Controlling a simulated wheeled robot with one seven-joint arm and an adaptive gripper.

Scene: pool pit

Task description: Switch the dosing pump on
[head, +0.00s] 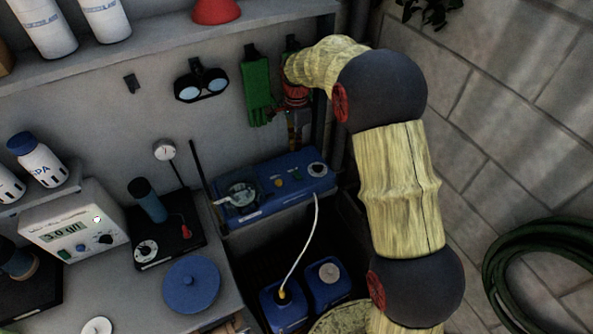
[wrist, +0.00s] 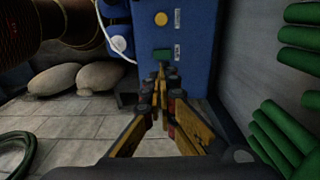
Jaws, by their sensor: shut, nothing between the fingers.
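The dosing pump is a blue box (head: 300,190) on the ledge right of the bench in the head view, with a round pump head on its left and a knob (head: 317,169) on its right. It fills the upper middle of the wrist view (wrist: 196,45). There a yellow round button (wrist: 161,18) and a green rectangular switch (wrist: 163,55) show on its face. My gripper (wrist: 161,70) is shut and empty, its tips just below the green switch in the picture. I cannot tell whether they touch it. In the head view my gripper (head: 296,130) points down above the pump.
Green gloves (head: 257,91) and goggles (head: 202,84) hang on the wall left of my gripper. A white tube (head: 303,245) runs from the pump to blue canisters (head: 284,308) below. A block wall (head: 510,120) stands right of my arm, with a coiled hose (head: 500,285).

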